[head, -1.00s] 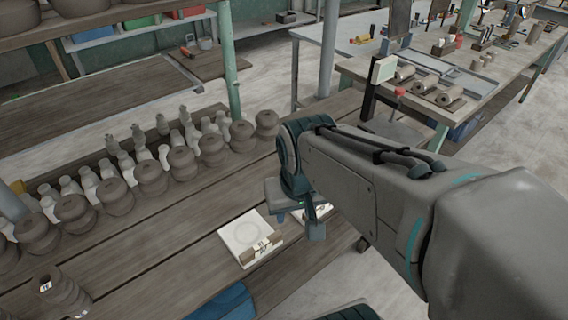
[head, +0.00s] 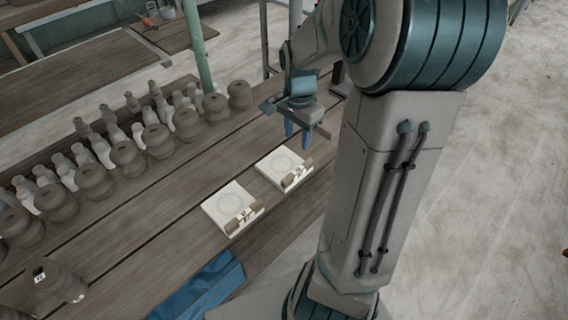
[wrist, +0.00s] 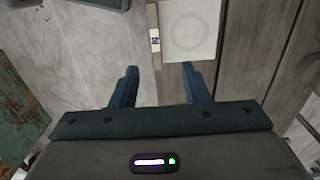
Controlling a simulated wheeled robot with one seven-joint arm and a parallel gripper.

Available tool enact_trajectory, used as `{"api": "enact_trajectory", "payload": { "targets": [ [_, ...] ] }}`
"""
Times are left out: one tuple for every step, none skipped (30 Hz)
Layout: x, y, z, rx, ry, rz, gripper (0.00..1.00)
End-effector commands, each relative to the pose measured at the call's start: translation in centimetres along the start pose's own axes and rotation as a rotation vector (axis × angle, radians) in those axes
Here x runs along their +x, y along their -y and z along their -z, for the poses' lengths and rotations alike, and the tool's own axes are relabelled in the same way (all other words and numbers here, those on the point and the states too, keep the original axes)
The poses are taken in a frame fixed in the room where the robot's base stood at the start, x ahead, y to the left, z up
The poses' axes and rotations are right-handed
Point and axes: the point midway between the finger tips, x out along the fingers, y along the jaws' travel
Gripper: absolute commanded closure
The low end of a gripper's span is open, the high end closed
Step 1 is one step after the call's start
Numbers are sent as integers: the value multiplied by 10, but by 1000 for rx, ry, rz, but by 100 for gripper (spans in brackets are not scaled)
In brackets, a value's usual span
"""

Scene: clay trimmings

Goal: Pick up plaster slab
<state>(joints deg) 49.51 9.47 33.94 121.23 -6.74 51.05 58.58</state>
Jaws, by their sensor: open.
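Two white plaster slabs lie flat on the wooden table, each with a round ring mark and a small labelled brown block at its front edge. The nearer slab (head: 229,203) is left of the farther slab (head: 279,164). My gripper (head: 297,134) hangs above the table, beyond and slightly right of the farther slab, fingers pointing down. In the wrist view my gripper (wrist: 158,86) is open with nothing between its fingers. One plaster slab (wrist: 190,28) shows ahead of the fingertips there, apart from them; its far edge is cut off.
Rows of brown and pale clay vessels (head: 127,157) stand along the table's back side. A stacked brown pot (head: 55,283) stands at the near left. A green post (head: 193,45) rises behind. A blue object (head: 203,287) is below the table's front edge.

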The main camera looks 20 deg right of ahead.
Motion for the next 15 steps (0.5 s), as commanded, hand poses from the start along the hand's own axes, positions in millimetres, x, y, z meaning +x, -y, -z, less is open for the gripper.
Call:
{"api": "enact_trajectory", "payload": {
  "targets": [
    [11, -1, -1, -2, 5, -4, 58],
    [17, -1, -1, -1, 7, -4, 58],
    [26, -1, -1, -3, 6, -3, 58],
    [32, -2, -1, -3, 6, -5, 58],
    [38, -2, -1, -2, 6, -4, 58],
    [46, -1, -1, -4, 6, -3, 58],
    [51, -1, -2, -3, 6, -2, 58],
    [56, -1, -1, -4, 4, -3, 58],
    [61, -1, -1, -3, 4, -3, 58],
    [65, -2, -1, -4, 4, -3, 58],
    [67, -2, -1, -4, 3, -3, 58],
    [70, -1, -1, -4, 2, -1, 58],
    [72, -1, -1, -4, 2, -1, 58],
    [73, -1, -1, -4, 1, -1, 58],
    [75, -2, -1, -4, 1, -1, 58]
  ]
}}
